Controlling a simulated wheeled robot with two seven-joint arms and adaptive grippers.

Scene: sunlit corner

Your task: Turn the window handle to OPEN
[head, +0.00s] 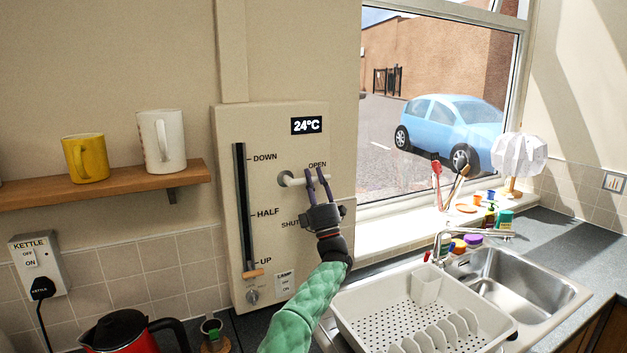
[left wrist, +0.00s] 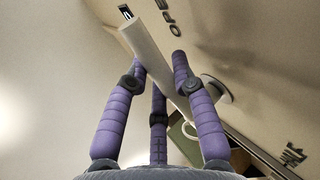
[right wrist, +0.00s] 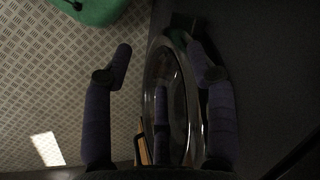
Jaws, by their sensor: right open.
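The window handle (head: 294,181) is a white bar on the beige wall panel (head: 232,200). It lies about level, its free end to the right of its round pivot, just below the OPEN label (head: 317,164). The SHUT label (head: 290,223) is lower, partly beside my left gripper. My left gripper (head: 318,177) has its purple fingers closed in on either side of the bar near its free end. In the left wrist view the bar (left wrist: 150,50) runs between the fingertips (left wrist: 159,62). My right gripper (right wrist: 158,50) is open and empty, low down and away from the panel.
A slider (head: 254,273) sits low on the panel's left, near UP. A shelf with two mugs (head: 161,140) is at left. A red kettle (head: 120,333), dish rack (head: 425,310) and sink (head: 520,284) line the counter below. A round glass door (right wrist: 168,95) is near my right gripper.

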